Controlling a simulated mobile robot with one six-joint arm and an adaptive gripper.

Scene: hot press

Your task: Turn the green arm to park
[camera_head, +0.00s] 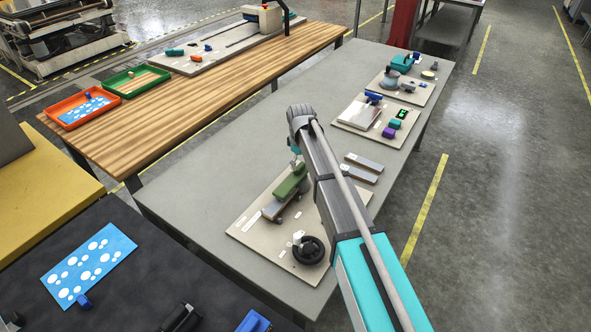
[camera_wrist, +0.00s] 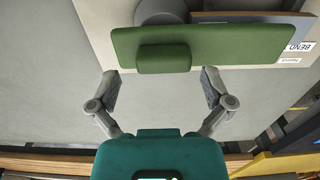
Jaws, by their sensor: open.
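The green arm (camera_head: 290,181) sits on a beige board (camera_head: 243,233) on the grey table in the head view. In the wrist view the green arm (camera_wrist: 225,43) lies across the top of the picture, with a raised green block (camera_wrist: 163,60) on its near side. A label reading "BEND" (camera_wrist: 298,46) lies by its right end; I cannot read a park label. My gripper (camera_wrist: 160,85) is open and empty, its two fingers spread on either side of the green block and just short of the arm. In the head view my own arm partly hides the gripper and board.
A black handwheel (camera_head: 309,250) stands at the front of the same board. Two loose grey bars (camera_head: 363,167) lie to the right, behind my arm. Further boards with small parts (camera_head: 375,120) stand farther back. The grey table (camera_head: 190,185) is clear to the left.

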